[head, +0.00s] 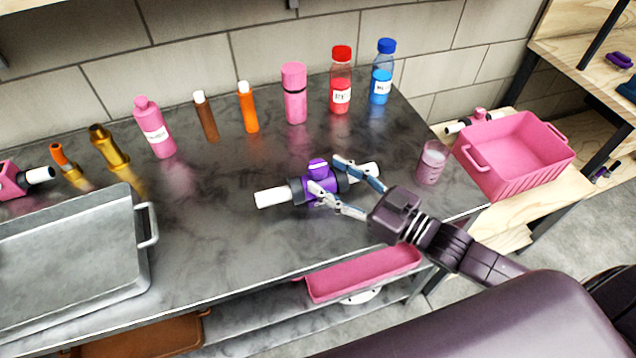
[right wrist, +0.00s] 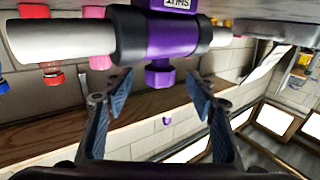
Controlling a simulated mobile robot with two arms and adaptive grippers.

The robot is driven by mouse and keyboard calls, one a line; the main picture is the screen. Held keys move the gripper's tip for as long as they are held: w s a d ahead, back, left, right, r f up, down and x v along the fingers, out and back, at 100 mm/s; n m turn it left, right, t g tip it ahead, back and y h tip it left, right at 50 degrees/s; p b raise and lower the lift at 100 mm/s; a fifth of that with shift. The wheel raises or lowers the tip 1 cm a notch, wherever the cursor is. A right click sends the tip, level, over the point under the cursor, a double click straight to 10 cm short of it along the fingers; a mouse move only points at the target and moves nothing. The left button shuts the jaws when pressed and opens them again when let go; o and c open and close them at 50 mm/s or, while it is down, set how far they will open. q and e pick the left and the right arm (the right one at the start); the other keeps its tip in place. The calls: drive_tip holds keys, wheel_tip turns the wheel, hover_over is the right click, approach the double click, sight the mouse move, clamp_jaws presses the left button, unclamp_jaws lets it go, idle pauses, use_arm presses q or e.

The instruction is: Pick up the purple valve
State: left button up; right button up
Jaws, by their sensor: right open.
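The purple valve (head: 321,189) lies on the dark counter, with white pipe ends on both sides, black collars and a purple knob on top. My right gripper (head: 326,174) is open at the valve, its two fingers on either side of the purple body. In the right wrist view the valve (right wrist: 172,38) crosses the top of the picture, marked "SHUT", and its small purple stub points down between the open fingers (right wrist: 160,90). I cannot tell whether the fingers touch it. My left gripper is not in view.
Several bottles stand along the wall, including a red one (head: 340,85) and a blue one (head: 382,75). A pink jar (head: 432,163) stands right of the valve, near a pink bin (head: 512,160). A metal tray (head: 70,250) is at the left.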

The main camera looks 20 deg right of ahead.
sight(326, 174)
drive_tip(key=x, duration=0.3)
drive_tip(key=shift+w, duration=0.1)
drive_tip(key=shift+w+a, duration=0.15)
drive_tip(key=shift+c, duration=0.9)
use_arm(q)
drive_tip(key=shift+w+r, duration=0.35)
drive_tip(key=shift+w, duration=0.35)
use_arm(e)
clamp_jaws()
